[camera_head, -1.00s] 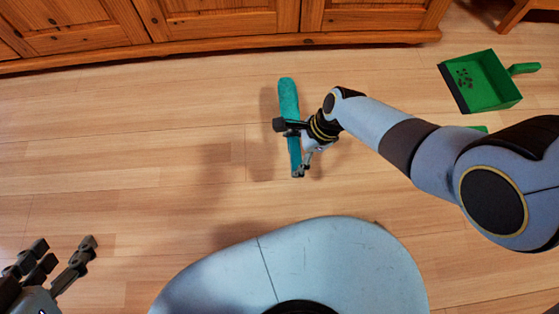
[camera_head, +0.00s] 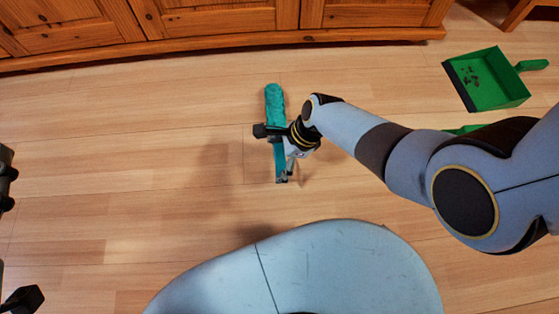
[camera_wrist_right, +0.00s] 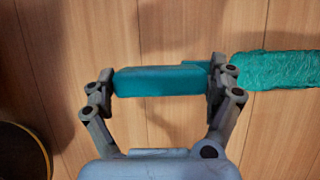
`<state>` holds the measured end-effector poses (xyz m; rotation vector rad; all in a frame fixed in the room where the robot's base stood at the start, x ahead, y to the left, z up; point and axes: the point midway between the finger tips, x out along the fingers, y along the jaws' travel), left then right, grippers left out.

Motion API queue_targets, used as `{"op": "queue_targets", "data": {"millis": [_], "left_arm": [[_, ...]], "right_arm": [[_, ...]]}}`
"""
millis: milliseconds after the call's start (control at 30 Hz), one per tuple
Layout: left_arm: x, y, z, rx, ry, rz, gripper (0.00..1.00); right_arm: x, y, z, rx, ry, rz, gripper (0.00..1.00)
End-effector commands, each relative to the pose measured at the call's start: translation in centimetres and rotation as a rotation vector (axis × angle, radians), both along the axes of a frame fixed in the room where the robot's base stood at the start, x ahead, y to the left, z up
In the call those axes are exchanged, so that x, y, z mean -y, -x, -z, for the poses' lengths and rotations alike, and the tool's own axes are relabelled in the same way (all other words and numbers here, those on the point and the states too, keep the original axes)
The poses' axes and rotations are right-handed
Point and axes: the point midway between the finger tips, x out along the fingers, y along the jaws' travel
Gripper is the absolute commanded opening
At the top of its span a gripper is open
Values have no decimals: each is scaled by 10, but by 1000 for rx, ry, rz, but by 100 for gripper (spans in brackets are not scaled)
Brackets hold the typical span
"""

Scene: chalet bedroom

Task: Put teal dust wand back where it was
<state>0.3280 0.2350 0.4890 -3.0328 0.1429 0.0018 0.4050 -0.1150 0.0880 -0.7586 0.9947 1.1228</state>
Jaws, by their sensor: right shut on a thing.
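The teal dust wand (camera_head: 275,108) has a fluffy head pointing toward the cabinet and a smooth handle pointing toward my base. My right gripper (camera_head: 273,153) is shut on its handle. In the right wrist view the handle (camera_wrist_right: 158,82) spans between the two fingers of the right gripper (camera_wrist_right: 162,84), with the fluffy head (camera_wrist_right: 275,70) out to the right. The wand is over the open floor; its exact height is hard to tell. My left gripper (camera_head: 14,240) is cut off at the left edge, its visible fingers wide apart, with nothing seen between them.
A green dustpan (camera_head: 502,90) with dark crumbs lies on the floor at the upper right. Another green piece (camera_head: 462,129) is mostly hidden behind my right arm. A wooden cabinet (camera_head: 225,42) runs along the back. The wooden floor (camera_head: 110,150) on the left is clear.

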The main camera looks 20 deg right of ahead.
Motion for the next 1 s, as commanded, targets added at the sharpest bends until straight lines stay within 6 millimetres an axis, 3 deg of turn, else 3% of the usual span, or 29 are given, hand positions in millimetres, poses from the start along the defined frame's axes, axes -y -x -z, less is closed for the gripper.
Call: {"op": "queue_targets", "data": {"millis": [200, 400, 533, 967, 1000], "left_arm": [[7, -21, -59, 255, -2, 31, 50], [12, -25, -101, 433, -2, 53, 50], [13, -25, -111, 476, -2, 58, 50], [13, -24, -116, 498, -2, 62, 50], [14, -24, -118, 504, -2, 62, 50]], "right_arm": [[0, 1, 14, -1, 0, 1, 51], [0, 0, 20, 0, 0, 0, 51], [0, 0, 20, 1, 0, 0, 51], [0, 0, 22, 1, 0, 0, 51], [0, 0, 22, 0, 0, 0, 92]]}}
